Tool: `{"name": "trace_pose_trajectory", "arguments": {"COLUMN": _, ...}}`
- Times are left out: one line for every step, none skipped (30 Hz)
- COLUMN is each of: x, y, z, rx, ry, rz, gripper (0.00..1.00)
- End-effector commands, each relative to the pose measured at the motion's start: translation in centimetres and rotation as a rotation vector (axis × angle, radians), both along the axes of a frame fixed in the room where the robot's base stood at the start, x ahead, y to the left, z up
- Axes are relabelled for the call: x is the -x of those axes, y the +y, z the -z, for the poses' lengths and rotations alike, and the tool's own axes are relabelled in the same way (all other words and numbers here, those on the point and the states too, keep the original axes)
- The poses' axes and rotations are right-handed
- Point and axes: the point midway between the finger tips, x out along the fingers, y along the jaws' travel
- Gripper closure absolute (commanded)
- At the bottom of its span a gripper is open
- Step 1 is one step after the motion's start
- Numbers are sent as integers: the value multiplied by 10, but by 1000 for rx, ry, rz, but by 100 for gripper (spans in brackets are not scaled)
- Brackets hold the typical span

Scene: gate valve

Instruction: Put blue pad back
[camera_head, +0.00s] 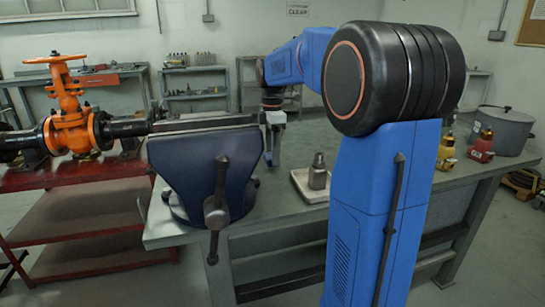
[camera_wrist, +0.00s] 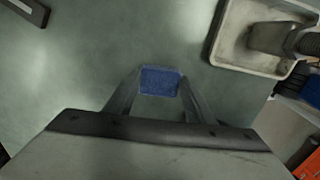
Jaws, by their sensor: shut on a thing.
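The blue pad (camera_wrist: 160,81) is a small rectangle with a rough face, held between the fingertips of my gripper (camera_wrist: 159,90) in the wrist view. The gripper is shut on it. Below the pad in that view lies the grey-green bench top (camera_wrist: 90,60); I cannot tell the exact gap. In the head view my gripper (camera_head: 272,150) points down over the workbench, between the vise and the white tray. The pad is too small there to make out clearly.
A blue vise (camera_head: 190,170) stands left of my gripper. An orange gate valve (camera_head: 70,125) is far left.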

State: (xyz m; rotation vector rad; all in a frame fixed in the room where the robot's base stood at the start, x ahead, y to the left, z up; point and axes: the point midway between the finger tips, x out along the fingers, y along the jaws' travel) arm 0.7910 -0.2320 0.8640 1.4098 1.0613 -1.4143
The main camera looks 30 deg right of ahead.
Motion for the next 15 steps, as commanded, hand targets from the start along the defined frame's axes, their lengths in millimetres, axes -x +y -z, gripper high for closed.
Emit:
{"name": "trace_pose_trajectory", "arguments": {"x": 0, "y": 0, "z": 7, "rx": -1, "ry": 2, "rz": 0, "gripper": 72}}
{"name": "trace_pose_trajectory", "arguments": {"x": 0, "y": 0, "z": 11, "rx": 0, "ry": 1, "rz": 0, "gripper": 72}}
{"name": "trace_pose_trajectory", "arguments": {"x": 0, "y": 0, "z": 14, "rx": 0, "ry": 1, "rz": 0, "gripper": 72}}
{"name": "trace_pose_trajectory", "arguments": {"x": 0, "y": 0, "z": 16, "rx": 0, "ry": 1, "rz": 0, "gripper": 72}}
{"name": "trace_pose_trajectory", "arguments": {"x": 0, "y": 0, "z": 16, "rx": 0, "ry": 1, "rz": 0, "gripper": 72}}
{"name": "trace_pose_trajectory", "arguments": {"x": 0, "y": 0, "z": 16, "rx": 0, "ry": 1, "rz": 0, "gripper": 72}}
{"name": "trace_pose_trajectory", "arguments": {"x": 0, "y": 0, "z": 16, "rx": 0, "ry": 0, "rz": 0, "gripper": 72}}
{"name": "trace_pose_trajectory", "arguments": {"x": 0, "y": 0, "z": 16, "rx": 0, "ry": 0, "rz": 0, "gripper": 72}}
{"name": "trace_pose_trajectory", "arguments": {"x": 0, "y": 0, "z": 16, "rx": 0, "ry": 0, "rz": 0, "gripper": 72}}
{"name": "trace_pose_trajectory", "arguments": {"x": 0, "y": 0, "z": 16, "rx": 0, "ry": 0, "rz": 0, "gripper": 72}}
{"name": "trace_pose_trajectory", "arguments": {"x": 0, "y": 0, "z": 16, "rx": 0, "ry": 0, "rz": 0, "gripper": 72}}
{"name": "trace_pose_trajectory", "arguments": {"x": 0, "y": 0, "z": 16, "rx": 0, "ry": 0, "rz": 0, "gripper": 72}}
{"name": "trace_pose_trajectory", "arguments": {"x": 0, "y": 0, "z": 17, "rx": 0, "ry": 0, "rz": 0, "gripper": 72}}
{"name": "trace_pose_trajectory", "arguments": {"x": 0, "y": 0, "z": 18, "rx": 0, "ry": 0, "rz": 0, "gripper": 72}}
{"name": "trace_pose_trajectory", "arguments": {"x": 0, "y": 0, "z": 19, "rx": 0, "ry": 0, "rz": 0, "gripper": 72}}
